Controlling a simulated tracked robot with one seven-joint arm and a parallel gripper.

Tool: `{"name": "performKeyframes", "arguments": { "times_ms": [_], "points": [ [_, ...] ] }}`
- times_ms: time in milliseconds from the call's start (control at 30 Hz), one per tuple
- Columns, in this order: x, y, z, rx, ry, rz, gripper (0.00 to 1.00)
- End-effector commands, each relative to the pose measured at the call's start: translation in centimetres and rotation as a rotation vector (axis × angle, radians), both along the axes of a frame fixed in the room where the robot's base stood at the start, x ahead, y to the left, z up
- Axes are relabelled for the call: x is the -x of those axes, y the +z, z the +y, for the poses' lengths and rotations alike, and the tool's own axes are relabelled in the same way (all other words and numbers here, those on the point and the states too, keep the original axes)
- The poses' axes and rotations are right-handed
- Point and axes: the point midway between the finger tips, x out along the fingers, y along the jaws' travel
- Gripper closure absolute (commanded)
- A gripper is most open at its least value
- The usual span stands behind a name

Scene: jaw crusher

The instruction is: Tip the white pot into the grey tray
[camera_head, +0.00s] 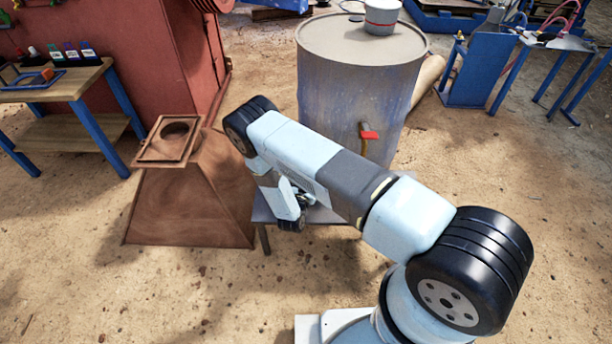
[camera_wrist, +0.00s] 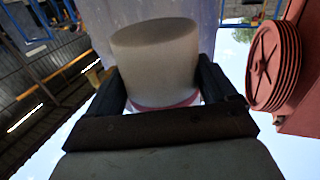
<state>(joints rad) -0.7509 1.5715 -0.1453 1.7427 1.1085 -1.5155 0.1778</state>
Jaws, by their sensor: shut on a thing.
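A white pot with a pinkish-red band (camera_wrist: 155,50) is between the two dark fingers of my gripper (camera_wrist: 165,92) in the wrist view. The fingers press its sides, and the band lies close to the palm. The wrist picture is upside down, with sky at the bottom, so I cannot tell surely how the pot is tilted or whether anything is inside. In the head view my arm hides the held pot and most of my gripper. I cannot make out the grey tray for certain; a low grey stand (camera_head: 262,208) shows partly behind my arm.
A large grey drum (camera_head: 350,85) stands behind my arm, with a red-banded white container (camera_head: 381,17) on top. A red-headed hammer (camera_head: 368,135) shows before it. A rusty hopper (camera_head: 190,200) stands left, beyond it a wooden bench (camera_head: 70,90). The front-left ground is clear.

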Motion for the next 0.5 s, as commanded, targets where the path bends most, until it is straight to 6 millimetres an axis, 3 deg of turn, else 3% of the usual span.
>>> {"name": "performKeyframes", "arguments": {
  "times_ms": [200,500],
  "points": [
    [0.6,-1.2,1.8,-0.002,0.021,-0.001,0.60],
    [0.7,-3.8,2.2,-0.002,0.030,-0.001,0.60]
  ]
}}
